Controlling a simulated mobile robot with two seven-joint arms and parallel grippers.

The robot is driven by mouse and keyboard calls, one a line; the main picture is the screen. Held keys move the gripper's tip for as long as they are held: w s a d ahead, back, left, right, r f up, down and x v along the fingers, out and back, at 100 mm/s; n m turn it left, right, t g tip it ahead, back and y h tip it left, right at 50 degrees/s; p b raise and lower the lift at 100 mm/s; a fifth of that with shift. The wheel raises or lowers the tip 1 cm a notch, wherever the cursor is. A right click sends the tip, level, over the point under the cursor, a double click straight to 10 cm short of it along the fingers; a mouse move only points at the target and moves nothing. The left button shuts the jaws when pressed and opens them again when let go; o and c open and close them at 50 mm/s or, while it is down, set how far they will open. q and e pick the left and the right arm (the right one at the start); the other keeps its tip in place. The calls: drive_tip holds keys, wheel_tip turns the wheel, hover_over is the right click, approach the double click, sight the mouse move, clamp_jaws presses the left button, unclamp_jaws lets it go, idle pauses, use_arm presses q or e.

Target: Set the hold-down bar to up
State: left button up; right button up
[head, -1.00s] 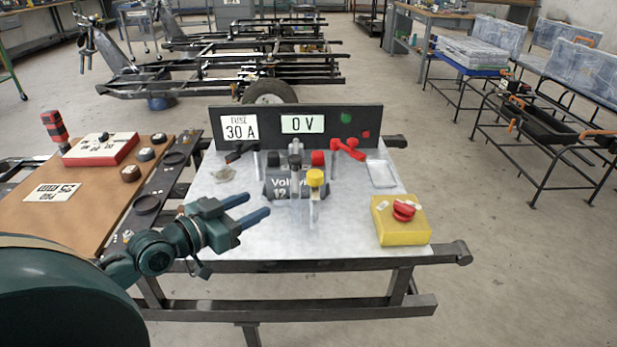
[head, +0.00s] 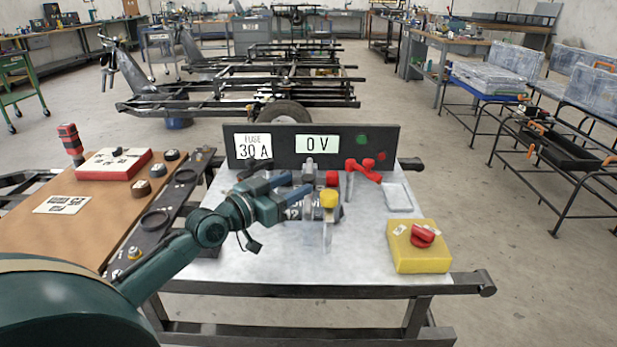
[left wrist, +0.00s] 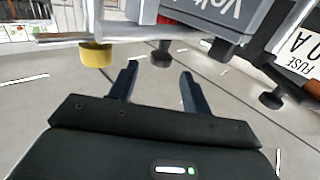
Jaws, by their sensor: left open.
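A yellow knob (head: 329,198) sits on an upright piece in front of the battery. A grey upright part (head: 309,170) shows behind the gripper. I cannot tell clearly which part is the hold-down bar or how it lies. In the left wrist view, my open left gripper (left wrist: 158,70) is empty, with a dark knob (left wrist: 160,56) ahead between its fingers. The yellow knob (left wrist: 96,55) is left of them and the battery (left wrist: 218,25) beyond. My right gripper is not in view.
A black panel (head: 286,147) with fuse and 0 V labels stands behind the battery. Red clamps (head: 362,168) are right of it. A yellow box with a red switch (head: 418,258) is at the front right. A brown board (head: 85,215) lies left.

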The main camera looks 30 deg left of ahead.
sight(303, 180)
use_arm(q)
drive_tip(key=shift+x, duration=2.7)
drive_tip(key=shift+s, duration=0.1)
clamp_jaws()
